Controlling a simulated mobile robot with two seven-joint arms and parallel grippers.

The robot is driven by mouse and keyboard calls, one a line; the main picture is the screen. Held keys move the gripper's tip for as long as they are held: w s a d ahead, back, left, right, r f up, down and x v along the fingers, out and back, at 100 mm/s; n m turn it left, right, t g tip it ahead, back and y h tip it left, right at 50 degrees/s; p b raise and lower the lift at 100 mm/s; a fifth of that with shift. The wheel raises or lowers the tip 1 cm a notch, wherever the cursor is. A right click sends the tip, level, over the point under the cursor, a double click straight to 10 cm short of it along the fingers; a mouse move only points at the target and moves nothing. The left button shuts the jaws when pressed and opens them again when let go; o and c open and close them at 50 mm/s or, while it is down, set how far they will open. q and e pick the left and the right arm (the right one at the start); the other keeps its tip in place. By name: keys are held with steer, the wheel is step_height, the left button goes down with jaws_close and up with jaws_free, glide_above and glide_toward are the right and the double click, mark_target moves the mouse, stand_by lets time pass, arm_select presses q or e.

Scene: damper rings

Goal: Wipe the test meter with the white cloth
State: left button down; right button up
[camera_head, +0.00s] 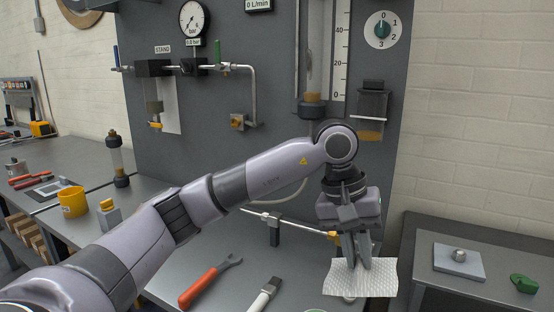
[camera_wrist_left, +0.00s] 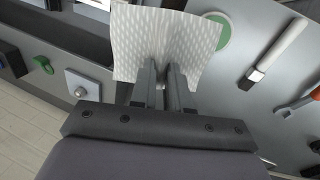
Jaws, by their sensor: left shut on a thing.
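The white cloth (camera_head: 382,280) is a patterned sheet held by my left gripper (camera_head: 358,264) over the front right of the grey bench. In the left wrist view the cloth (camera_wrist_left: 135,45) spreads out around the fingertips (camera_wrist_left: 167,70), which are shut on it. A round green disc (camera_wrist_left: 216,32) shows partly from behind the cloth's edge. I cannot tell whether the cloth touches the bench. I cannot pick out the test meter with certainty. My right gripper is not in view.
An orange-handled spanner (camera_head: 210,283) and a brush (camera_head: 265,296) lie on the bench left of the cloth. A dark panel with a pressure gauge (camera_head: 193,20) and pipes stands behind. A side table (camera_head: 430,225) at right holds a metal block (camera_head: 458,263) and a green item (camera_head: 523,283).

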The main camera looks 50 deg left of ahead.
arm_select(q)
steer(key=w+a+r+n+t+b, duration=0.2)
steer(key=w+a+r+n+t, duration=0.35)
steer(key=r, duration=0.25)
steer(key=w+a+r+n+t+b, duration=0.1)
steer(key=w+a+r+n+t, duration=0.4)
steer(key=r, duration=0.4)
steer(key=s+a+r+n+t+y+b, duration=0.35)
steer(key=a+r+n+t+y, duration=0.35)
steer(key=a+r, duration=0.75)
steer(key=shift+m+g+y, duration=0.35)
steer(key=shift+g+y, duration=0.4)
steer(key=shift+y, duration=0.05)
steer(key=w+a+p, duration=0.1)
steer(key=w+a+f+p, duration=0.1)
steer(key=w, duration=0.1)
steer(key=w+a+f+p, duration=0.1)
steer(key=shift+w, duration=0.35)
steer(key=shift+p+x, duration=0.95)
steer(key=shift+p, duration=0.3)
